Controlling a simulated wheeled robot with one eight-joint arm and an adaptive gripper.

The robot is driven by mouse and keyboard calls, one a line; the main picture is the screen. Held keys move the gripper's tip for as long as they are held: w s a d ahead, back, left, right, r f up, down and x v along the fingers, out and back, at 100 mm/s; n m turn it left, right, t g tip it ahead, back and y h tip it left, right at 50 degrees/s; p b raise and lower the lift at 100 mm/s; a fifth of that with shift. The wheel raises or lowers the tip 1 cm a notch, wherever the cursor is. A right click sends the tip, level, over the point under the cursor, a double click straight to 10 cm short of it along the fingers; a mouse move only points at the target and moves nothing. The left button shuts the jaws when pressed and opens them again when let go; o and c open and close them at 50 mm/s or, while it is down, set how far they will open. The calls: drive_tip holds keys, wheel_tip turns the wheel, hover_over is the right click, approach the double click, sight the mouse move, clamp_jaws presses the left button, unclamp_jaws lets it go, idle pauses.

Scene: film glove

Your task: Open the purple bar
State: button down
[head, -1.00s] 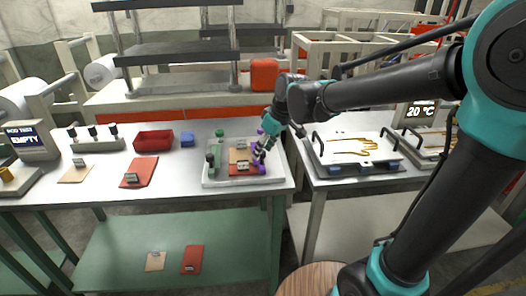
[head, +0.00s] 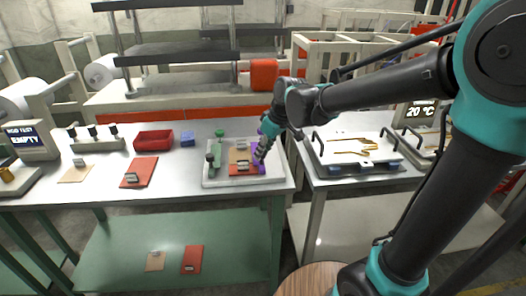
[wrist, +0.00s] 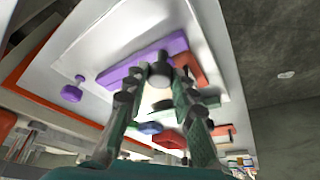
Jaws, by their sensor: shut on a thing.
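The purple bar (head: 256,160) lies along the right side of a pale tray (head: 212,181) on the left table, partly hidden by my gripper (head: 261,156). In the wrist view the purple bar (wrist: 120,72) runs slantwise beyond my fingertips. My gripper (wrist: 160,76) is shut on a round grey knob (wrist: 160,70), which looks to be at the bar. A separate purple knob (wrist: 72,93) stands to the left of the bar there. Exact finger contact is hard to see.
A green bar (head: 217,160) is on the tray's left, with brown and red cards (head: 243,170) between the bars. A red bin (head: 153,140) and blue block (head: 187,140) stand left of the tray. A handled press (head: 360,150) is on the right table.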

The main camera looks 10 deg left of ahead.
drive_tip(key=shift+w+d, duration=0.25)
drive_tip(key=shift+d, duration=0.85)
drive_tip(key=shift+w+d, duration=0.25)
drive_tip(key=shift+d, duration=0.8)
drive_tip(key=c, duration=1.3)
unclamp_jaws()
drive_tip(key=shift+o, duration=0.2)
drive_tip(key=shift+r, duration=0.1)
drive_tip(key=v, duration=1.1)
drive_tip(key=shift+d+r, duration=0.15)
drive_tip(key=shift+r, duration=0.2)
drive_tip(key=shift+s, duration=0.1)
